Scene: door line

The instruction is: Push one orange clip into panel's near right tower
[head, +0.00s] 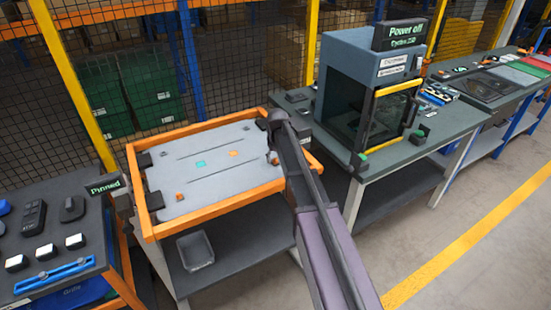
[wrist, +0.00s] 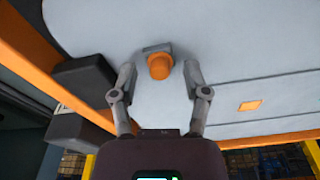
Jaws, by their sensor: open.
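The panel (head: 215,185) is a pale grey sheet lying in an orange frame, and its surface also fills much of the wrist view (wrist: 250,35). An orange clip (wrist: 160,67) sits against a small grey tower (wrist: 157,48) on the panel. My gripper (wrist: 160,75) is open, one finger on each side of the clip, with gaps on both sides. In the head view, my gripper (head: 273,150) is over the panel's right part, partly hidden by my arm, with orange (head: 275,160) just below it. Another small orange piece (head: 180,196) is near the panel's near left corner.
Dark blocks stand at the frame's edge, one close by in the wrist view (wrist: 85,82). The panel carries a teal square (head: 200,164) and an orange square (head: 233,153). A "Pinned" sign (head: 105,187) stands at left, and a machine (head: 370,95) at right.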

